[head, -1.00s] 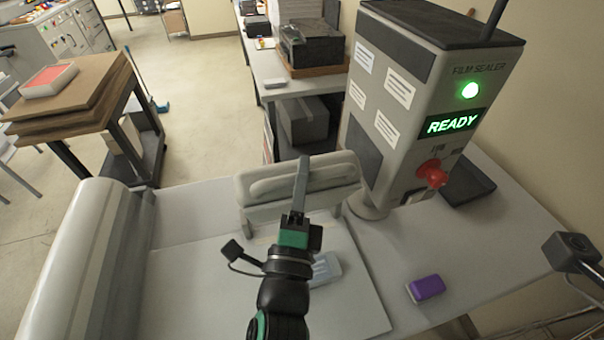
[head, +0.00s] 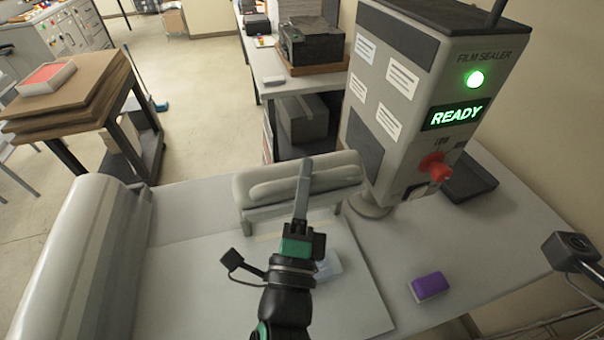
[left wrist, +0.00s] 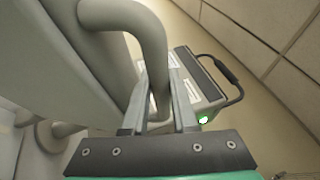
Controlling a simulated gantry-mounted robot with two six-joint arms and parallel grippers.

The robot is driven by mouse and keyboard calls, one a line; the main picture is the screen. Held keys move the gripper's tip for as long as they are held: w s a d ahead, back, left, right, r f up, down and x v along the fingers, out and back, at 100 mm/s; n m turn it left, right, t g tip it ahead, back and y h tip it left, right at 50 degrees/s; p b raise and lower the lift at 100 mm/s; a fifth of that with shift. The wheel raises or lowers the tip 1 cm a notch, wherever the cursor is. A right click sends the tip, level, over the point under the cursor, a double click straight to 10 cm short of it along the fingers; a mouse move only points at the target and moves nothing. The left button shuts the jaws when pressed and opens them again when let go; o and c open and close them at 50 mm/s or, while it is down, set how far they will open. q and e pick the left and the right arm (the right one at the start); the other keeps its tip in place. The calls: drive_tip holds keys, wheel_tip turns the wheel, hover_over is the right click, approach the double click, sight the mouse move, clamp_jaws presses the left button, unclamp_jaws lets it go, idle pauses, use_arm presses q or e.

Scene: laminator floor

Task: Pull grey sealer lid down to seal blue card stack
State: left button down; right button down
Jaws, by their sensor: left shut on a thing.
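The grey sealer lid (head: 247,190) stands raised at the back of the white sealing bed, with a rounded handle bar across its front. My left gripper (head: 304,180) reaches up to it and hides part of the bar. In the left wrist view my left gripper (left wrist: 160,105) is shut on the lid's grey tubular handle (left wrist: 150,40), which passes between its fingers. The pale blue card stack (head: 331,264) lies on the bed below the lid, mostly hidden behind my left wrist. My right gripper is not in view.
The film sealer tower (head: 425,95) stands right of the lid, with a green READY display (head: 456,115) and a red knob (head: 436,167). A purple block (head: 429,287) lies on the table at right. A large grey roll (head: 75,260) borders the bed at left.

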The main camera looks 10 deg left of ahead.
use_arm(q)
drive_tip(key=s+d+f+m+t+h+b, duration=0.2)
drive_tip(key=s+f+b, duration=0.4)
drive_tip(key=b, duration=0.5)
drive_tip(key=s+d+f+m+t+h+b, duration=0.2)
drive_tip(key=s+f+b, duration=0.4)
drive_tip(key=b, duration=0.5)
drive_tip(key=shift+d+f+m+t+h+b, duration=0.4)
drive_tip(key=shift+d+f+m+t, duration=0.1)
drive_tip(key=shift+m+t, duration=0.2)
drive_tip(key=c, duration=0.7)
unclamp_jaws()
drive_tip(key=shift+a, duration=0.1)
drive_tip(key=b+v, duration=0.4)
drive_tip(key=v, duration=0.7)
drive_tip(key=shift+s+b, duration=0.2)
drive_tip(key=shift+b, duration=0.15)
drive_tip(key=shift+f, duration=0.1)
